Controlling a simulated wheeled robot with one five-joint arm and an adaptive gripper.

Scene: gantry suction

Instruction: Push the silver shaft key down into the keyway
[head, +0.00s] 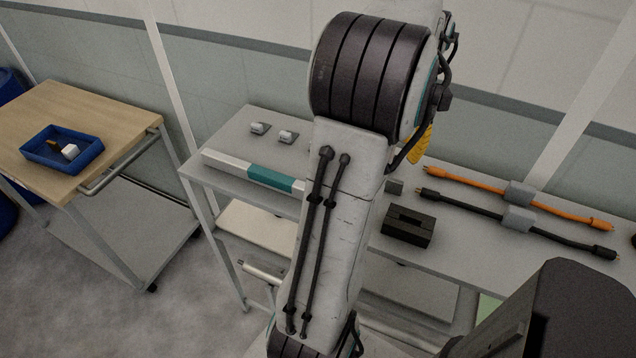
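I cannot make out the silver shaft key or its keyway in the head view. A black block (407,226) with a slot-like recess in its top stands on the grey bench, just right of my arm. Whether that recess is the keyway, I cannot tell. My arm rises through the middle of the view and hides part of the bench. I cannot see my gripper's fingers.
The grey bench (462,248) also bears a white-and-teal bar (272,179), two small pale pieces (259,128), an orange cable (460,184) and a black cable (463,206). A wood-topped cart (105,118) with a blue tray (88,163) stands left. Floor between them is clear.

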